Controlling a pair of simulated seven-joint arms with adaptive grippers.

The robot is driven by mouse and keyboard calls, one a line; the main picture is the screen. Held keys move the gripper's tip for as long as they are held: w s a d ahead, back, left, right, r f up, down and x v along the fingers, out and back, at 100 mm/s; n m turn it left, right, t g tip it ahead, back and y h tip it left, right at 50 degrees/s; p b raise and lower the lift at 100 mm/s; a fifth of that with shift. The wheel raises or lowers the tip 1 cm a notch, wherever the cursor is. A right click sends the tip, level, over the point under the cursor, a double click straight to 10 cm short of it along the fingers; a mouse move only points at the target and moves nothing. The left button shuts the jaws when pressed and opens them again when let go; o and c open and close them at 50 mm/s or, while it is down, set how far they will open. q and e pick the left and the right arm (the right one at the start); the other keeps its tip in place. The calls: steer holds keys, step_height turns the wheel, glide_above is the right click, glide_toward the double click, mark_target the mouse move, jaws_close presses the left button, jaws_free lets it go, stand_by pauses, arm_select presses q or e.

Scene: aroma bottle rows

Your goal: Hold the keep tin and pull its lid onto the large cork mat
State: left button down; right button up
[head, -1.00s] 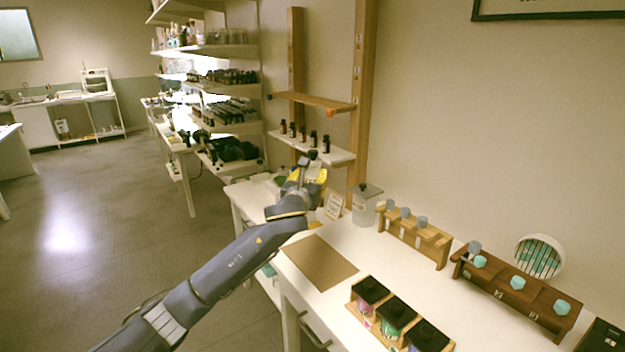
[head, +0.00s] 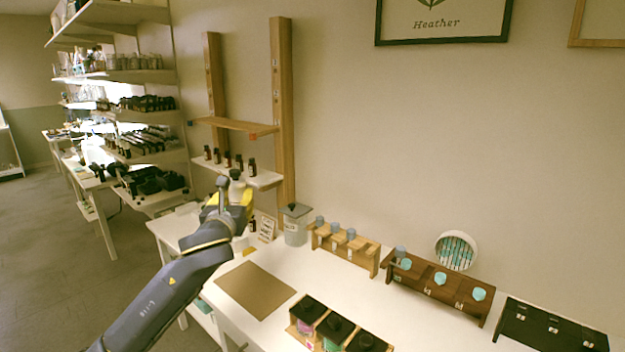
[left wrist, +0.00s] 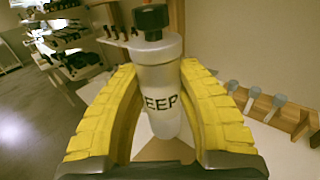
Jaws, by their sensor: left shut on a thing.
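The keep tin (left wrist: 163,95) is a pale grey cylinder with a dark knobbed lid (left wrist: 152,20); the letters "EEP" show on its side. My left gripper (head: 232,200) is shut on the tin, its yellow fingers on either side of it in the left wrist view. The tin looks upright; I cannot tell if it rests on the table. The large cork mat (head: 255,290) lies bare on the white table in front of the gripper. My right gripper is out of view.
A grey lidded canister (head: 296,227) stands close right of the gripper. Behind is a small shelf (head: 262,180) with brown bottles. Wooden racks (head: 345,252) line the wall, and black-topped holders (head: 335,330) stand right of the mat.

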arm_select(q)
steer(key=s+d+f, duration=0.1)
steer(key=s+f, duration=1.9)
steer(key=w+d+r, duration=0.2)
steer(key=d+r, duration=0.5)
steer(key=d, duration=0.3)
steer(key=w+d+r, duration=0.2)
steer(key=d+r, duration=0.4)
steer(key=d, duration=0.4)
steer(key=w+a+r+n+y, duration=0.1)
steer(key=w+a+r, duration=0.2)
steer(key=w+a, duration=0.7)
steer(key=w+a+r+y, duration=0.1)
steer(key=w+a+r, duration=0.1)
steer(key=w+a, duration=0.8)
steer(key=f, duration=0.7)
steer(key=a+f+h, duration=0.1)
steer(key=f, duration=0.6)
steer(key=a+f+h, duration=0.1)
steer(key=f, duration=0.6)
steer(key=shift+w+a+f+m, duration=0.1)
steer(key=shift+w+a+m, duration=0.15)
steer(key=shift+m, duration=0.15)
steer(key=c, duration=1)
jaws_free()
steer(key=shift+f, duration=0.15)
